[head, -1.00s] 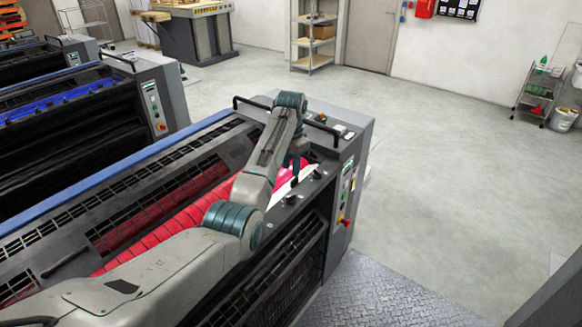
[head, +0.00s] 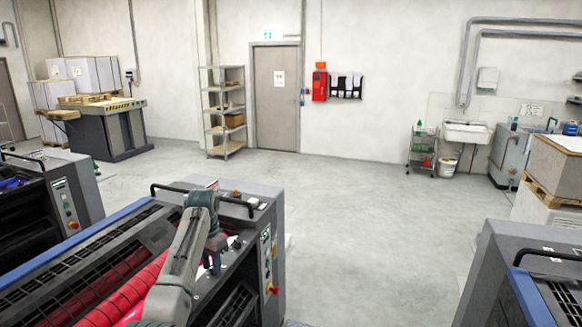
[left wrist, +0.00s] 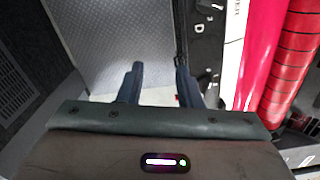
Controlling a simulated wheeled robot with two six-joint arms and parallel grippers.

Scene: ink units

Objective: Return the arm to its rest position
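My left arm reaches up from the bottom of the head view over the near printing press (head: 110,240). My left gripper (head: 214,262) points down at the press's right end, beside the control panel, partly hidden by my arm. In the left wrist view its two dark fingers (left wrist: 160,80) stand apart with nothing between them. Below them are the patterned metal floor plate and the press's edge. A bright magenta surface (left wrist: 264,50) with a pale strip beside it lies right of the fingers. My right gripper is not in view.
The red segmented roller (head: 128,300) runs along the press, below my arm. A black handrail (head: 205,193) crosses the press's far end. Another press (head: 520,270) stands at the lower right. The grey floor (head: 370,220) between them is open.

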